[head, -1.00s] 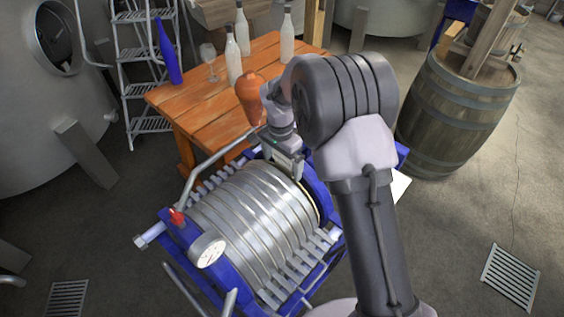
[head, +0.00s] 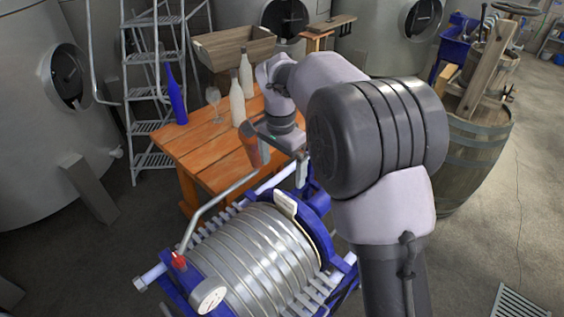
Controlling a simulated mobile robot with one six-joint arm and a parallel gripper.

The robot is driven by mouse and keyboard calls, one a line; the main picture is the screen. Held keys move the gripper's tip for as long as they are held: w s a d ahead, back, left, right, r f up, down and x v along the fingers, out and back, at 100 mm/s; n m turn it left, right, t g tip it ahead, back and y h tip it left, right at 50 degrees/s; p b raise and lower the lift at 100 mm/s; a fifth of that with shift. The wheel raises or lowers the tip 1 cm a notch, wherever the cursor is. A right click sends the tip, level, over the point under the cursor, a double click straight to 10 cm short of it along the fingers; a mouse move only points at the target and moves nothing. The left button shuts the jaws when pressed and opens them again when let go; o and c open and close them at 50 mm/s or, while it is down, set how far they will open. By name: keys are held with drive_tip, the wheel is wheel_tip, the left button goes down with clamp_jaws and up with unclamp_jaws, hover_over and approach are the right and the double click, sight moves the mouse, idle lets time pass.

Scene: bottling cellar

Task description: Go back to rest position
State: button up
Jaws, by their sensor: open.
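My gripper (head: 282,166) is open and nothing shows between its fingers. It hangs over the near edge of the wooden table (head: 205,150), above the far end of the ribbed steel drum press (head: 250,255). An orange-brown vessel (head: 251,146) is partly hidden behind the gripper, and I cannot tell whether they touch. A cream tag-like piece (head: 285,203) sits at the drum's right end, below the gripper and apart from it.
A blue bottle (head: 174,98), a wine glass (head: 214,103) and pale bottles (head: 238,103) stand on the table. A stepladder (head: 150,80) and steel tank (head: 40,110) are left. A barrel (head: 470,160) stands right. Floor beyond the press's left is mostly clear.

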drive_tip(key=s+d+n+t+y+b, duration=0.1)
drive_tip(key=s+d+b, duration=0.1)
drive_tip(key=s+b, duration=0.35)
drive_tip(key=s+d+f+n+t+b, duration=0.1)
drive_tip(key=s+d+b, duration=0.1)
drive_tip(key=s+b, duration=0.3)
drive_tip(key=s+d+n+t+y+b, duration=0.1)
drive_tip(key=s+d+b, duration=0.2)
drive_tip(key=s, duration=0.3)
drive_tip(key=s+d+f+n+t+b, duration=0.1)
drive_tip(key=s+f+t+b, duration=0.1)
drive_tip(key=s+f+b, duration=0.5)
drive_tip(key=s+f, duration=0.3)
drive_tip(key=s, duration=0.2)
drive_tip(key=shift+s+n+t, duration=0.3)
drive_tip(key=shift+s, duration=0.1)
drive_tip(key=shift+d, duration=0.1)
